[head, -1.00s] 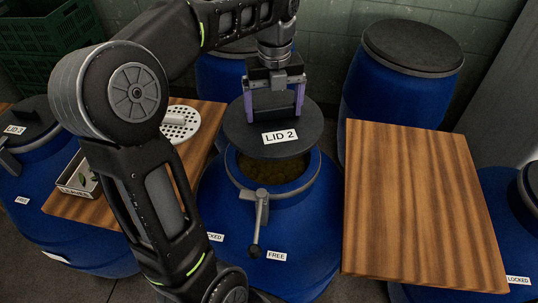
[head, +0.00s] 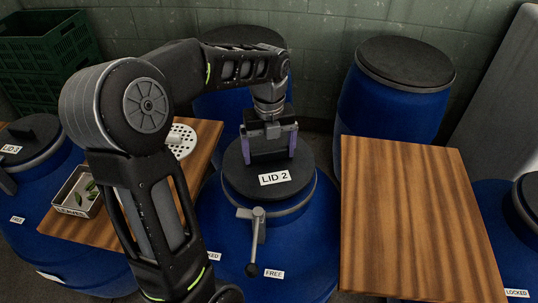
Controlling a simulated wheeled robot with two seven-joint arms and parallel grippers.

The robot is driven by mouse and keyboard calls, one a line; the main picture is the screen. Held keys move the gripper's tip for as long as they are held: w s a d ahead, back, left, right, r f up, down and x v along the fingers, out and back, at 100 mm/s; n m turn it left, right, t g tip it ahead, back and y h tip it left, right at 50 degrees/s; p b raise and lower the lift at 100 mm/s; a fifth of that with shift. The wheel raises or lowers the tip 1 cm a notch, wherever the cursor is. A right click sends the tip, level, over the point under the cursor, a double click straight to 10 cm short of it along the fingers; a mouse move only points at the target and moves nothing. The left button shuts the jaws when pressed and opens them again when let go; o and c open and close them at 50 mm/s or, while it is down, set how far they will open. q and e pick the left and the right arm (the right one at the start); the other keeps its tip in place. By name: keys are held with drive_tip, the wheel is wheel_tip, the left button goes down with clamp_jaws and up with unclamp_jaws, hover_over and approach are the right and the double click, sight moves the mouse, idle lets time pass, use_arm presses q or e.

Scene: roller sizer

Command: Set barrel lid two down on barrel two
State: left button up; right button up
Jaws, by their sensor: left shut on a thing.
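The black lid marked LID 2 (head: 300,190) covers the mouth of the middle blue barrel (head: 300,240) in the head view. It looks level and seated within the grey rim ring; the barrel's inside is hidden. A lever clamp (head: 255,238) hangs at the barrel's front, its handle pointing down by a FREE label. My left gripper (head: 269,158) is above the lid, its purple fingers shut on the lid's handle, which is mostly hidden behind them. My right gripper is not in view.
A bare wooden board (head: 415,215) lies right of the barrel. On the left, another board (head: 205,135) holds a white perforated disc (head: 183,142) and a LEAVES tray (head: 76,193). A barrel with LID 3 (head: 30,138) is far left. Lidded blue barrels (head: 392,105) stand behind.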

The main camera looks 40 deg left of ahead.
sight(269, 159)
use_arm(q)
drive_tip(key=shift+f, duration=0.95)
drive_tip(key=shift+f+b, duration=0.3)
drive_tip(key=shift+f, duration=0.35)
drive_tip(key=o, duration=1.5)
drive_tip(key=shift+r+p, duration=0.45)
drive_tip(key=shift+r, duration=0.25)
wheel_tip(269, 159, up, 12)
drive_tip(key=shift+f, duration=0.1)
